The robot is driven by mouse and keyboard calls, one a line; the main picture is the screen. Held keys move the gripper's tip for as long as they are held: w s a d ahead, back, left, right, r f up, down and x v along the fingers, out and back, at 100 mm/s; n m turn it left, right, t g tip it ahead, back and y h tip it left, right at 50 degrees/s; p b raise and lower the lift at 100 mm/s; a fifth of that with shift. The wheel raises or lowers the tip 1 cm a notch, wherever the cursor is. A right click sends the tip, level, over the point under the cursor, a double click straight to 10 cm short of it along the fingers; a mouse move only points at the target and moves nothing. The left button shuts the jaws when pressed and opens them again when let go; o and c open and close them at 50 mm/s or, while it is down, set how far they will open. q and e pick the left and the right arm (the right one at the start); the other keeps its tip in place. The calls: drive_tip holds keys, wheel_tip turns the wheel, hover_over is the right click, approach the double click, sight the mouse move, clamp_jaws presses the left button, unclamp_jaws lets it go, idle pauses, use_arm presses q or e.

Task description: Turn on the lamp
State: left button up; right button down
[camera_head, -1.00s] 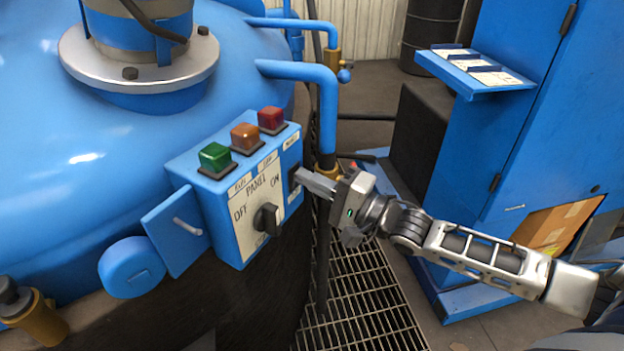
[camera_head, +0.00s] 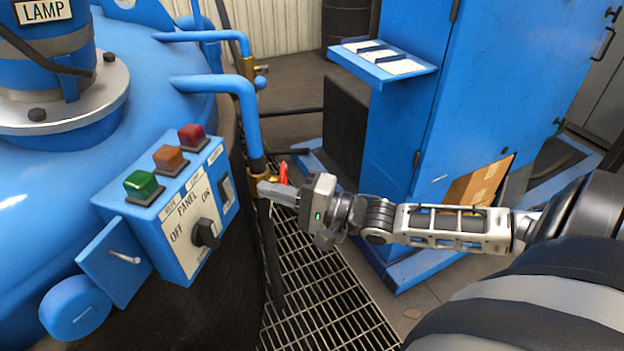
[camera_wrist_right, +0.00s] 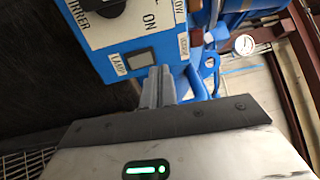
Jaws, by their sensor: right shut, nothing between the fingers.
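The lamp housing, a blue cylinder labelled LAMP (camera_head: 42,22), stands on the tank at the top left; whether it is lit cannot be seen. The blue control panel (camera_head: 180,262) has a rocker switch (camera_head: 226,190) at its right end. In the right wrist view, this grey, dark-framed switch (camera_wrist_right: 138,58) has a LAMP label beside it. A black knob (camera_head: 206,232) sits on the same face between OFF and ON. My right gripper (camera_head: 262,187) is shut and empty, a short way right of the switch and apart from it. My left gripper is out of view.
Green (camera_head: 142,185), orange (camera_head: 169,159) and red (camera_head: 192,136) indicators top the panel. A small open blue flap (camera_head: 112,262) hangs at its left. A blue pipe (camera_head: 248,115) rises behind my gripper. A blue cabinet (camera_head: 470,100) stands right; floor grating (camera_head: 320,305) lies below.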

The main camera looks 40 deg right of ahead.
drive_tip(key=r+p+v, duration=0.1)
drive_tip(key=v, duration=0.5)
drive_tip(key=shift+s+d+r, duration=0.25)
drive_tip(key=shift+s+r, duration=0.05)
drive_tip(key=shift+s, duration=0.1)
drive_tip(key=s+a+f+n+g+h, duration=0.3)
drive_tip(key=s+a+f+n, duration=0.1)
drive_tip(key=a+f+n, duration=0.3)
drive_tip(key=s+a+f+n+g+h, duration=0.2)
drive_tip(key=s+a+f+n+h, duration=0.2)
drive_tip(key=a+f+n, duration=0.3)
wheel_tip(320, 180, down, 4)
drive_tip(key=shift+s+a+f+g, duration=0.1)
drive_tip(key=shift+s+a+g, duration=0.15)
drive_tip(key=shift+a+g, duration=0.15)
drive_tip(key=shift+d, duration=0.1)
